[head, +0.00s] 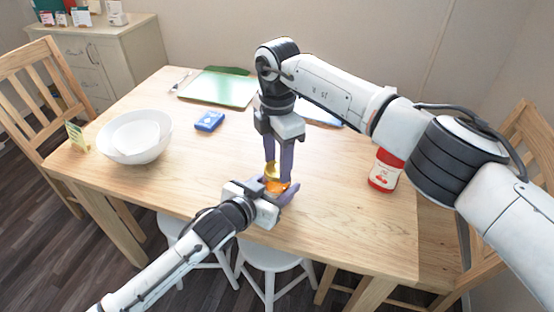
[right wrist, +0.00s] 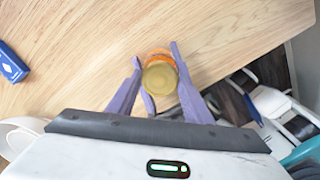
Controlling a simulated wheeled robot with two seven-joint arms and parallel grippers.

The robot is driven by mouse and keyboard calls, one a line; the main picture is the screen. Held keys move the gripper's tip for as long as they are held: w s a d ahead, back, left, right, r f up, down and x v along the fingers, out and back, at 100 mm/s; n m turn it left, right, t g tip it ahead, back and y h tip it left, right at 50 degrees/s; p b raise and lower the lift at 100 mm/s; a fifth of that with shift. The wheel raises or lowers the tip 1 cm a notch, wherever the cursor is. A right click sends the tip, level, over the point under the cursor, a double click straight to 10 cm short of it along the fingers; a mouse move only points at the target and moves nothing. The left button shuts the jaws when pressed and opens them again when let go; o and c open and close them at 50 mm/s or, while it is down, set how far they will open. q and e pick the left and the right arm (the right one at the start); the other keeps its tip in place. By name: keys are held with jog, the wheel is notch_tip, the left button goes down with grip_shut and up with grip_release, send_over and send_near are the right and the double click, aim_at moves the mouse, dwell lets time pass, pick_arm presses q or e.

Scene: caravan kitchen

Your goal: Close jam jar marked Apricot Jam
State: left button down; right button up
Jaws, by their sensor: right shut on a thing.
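The jam jar (head: 277,187) shows as an orange body near the table's front edge, between the fingers of my left gripper (head: 278,189). My right gripper (head: 272,174) points down from above, shut on a gold lid (head: 271,171). In the right wrist view the round lid (right wrist: 160,78) lies between the right fingers (right wrist: 155,54), with the orange jar (right wrist: 158,54) partly behind it. The lid is just above the jar's mouth; I cannot tell whether they touch. The fingers hide much of the jar, and no label wording is readable.
A red-and-white container (head: 385,170) stands at the right of the wooden table (head: 340,235). A white bowl (head: 137,151), a blue box (head: 209,121) and a green board (head: 222,88) are left and behind. White stools (head: 268,258) stand below the front edge. The centre-left tabletop is clear.

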jog(key=m, duration=0.6)
jog(key=shift+m, duration=0.4)
jog(key=m, duration=0.6)
jog(key=o, duration=1)
jog(key=shift+r, duration=2.25)
jog(key=shift+c, duration=0.4)
